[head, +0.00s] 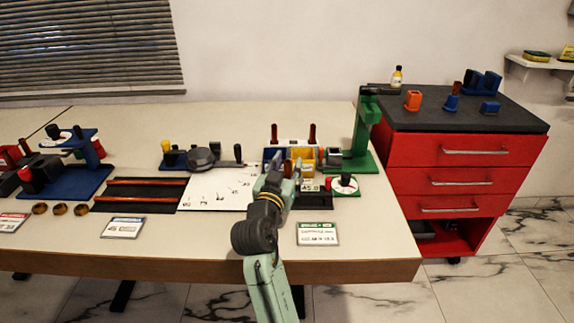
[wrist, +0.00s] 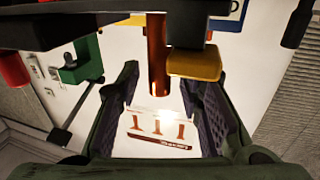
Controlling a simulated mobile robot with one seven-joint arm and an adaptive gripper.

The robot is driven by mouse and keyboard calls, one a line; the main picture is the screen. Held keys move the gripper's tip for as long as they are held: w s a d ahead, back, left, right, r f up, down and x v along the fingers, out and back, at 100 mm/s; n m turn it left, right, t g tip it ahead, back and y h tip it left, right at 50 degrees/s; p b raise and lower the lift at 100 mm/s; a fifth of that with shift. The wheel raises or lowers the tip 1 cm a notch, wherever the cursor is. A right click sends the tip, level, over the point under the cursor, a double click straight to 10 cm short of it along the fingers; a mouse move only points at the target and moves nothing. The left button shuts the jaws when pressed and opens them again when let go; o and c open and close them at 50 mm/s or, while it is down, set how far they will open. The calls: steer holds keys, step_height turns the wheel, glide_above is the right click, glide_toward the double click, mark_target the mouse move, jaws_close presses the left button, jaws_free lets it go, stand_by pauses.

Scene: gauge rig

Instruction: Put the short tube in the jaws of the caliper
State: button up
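Reddish-brown tubes stand at the back of the bench, one to the left (head: 274,133) and one to the right (head: 312,133) at a blue-and-white rack. My gripper (head: 281,167) is low in front of this rack and partly hides it. In the wrist view its two dark fingers are spread wide. I cannot pick out the caliper with certainty.
A yellow block (wrist: 195,63) sits close beside the tube. A green stand (head: 365,135) rises right of the rack, with a white dial (head: 344,186) in front. A white sheet (head: 215,190) lies to the left. A red drawer cabinet (head: 440,150) stands at the right.

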steer(key=shift+r, duration=0.2)
steer(key=shift+s+a+f, duration=0.1)
steer(key=shift+s+f, duration=0.05)
steer(key=shift+s, duration=0.2)
steer(key=b+v, duration=0.2)
steer(key=v, duration=0.9)
steer(key=shift+s, duration=0.15)
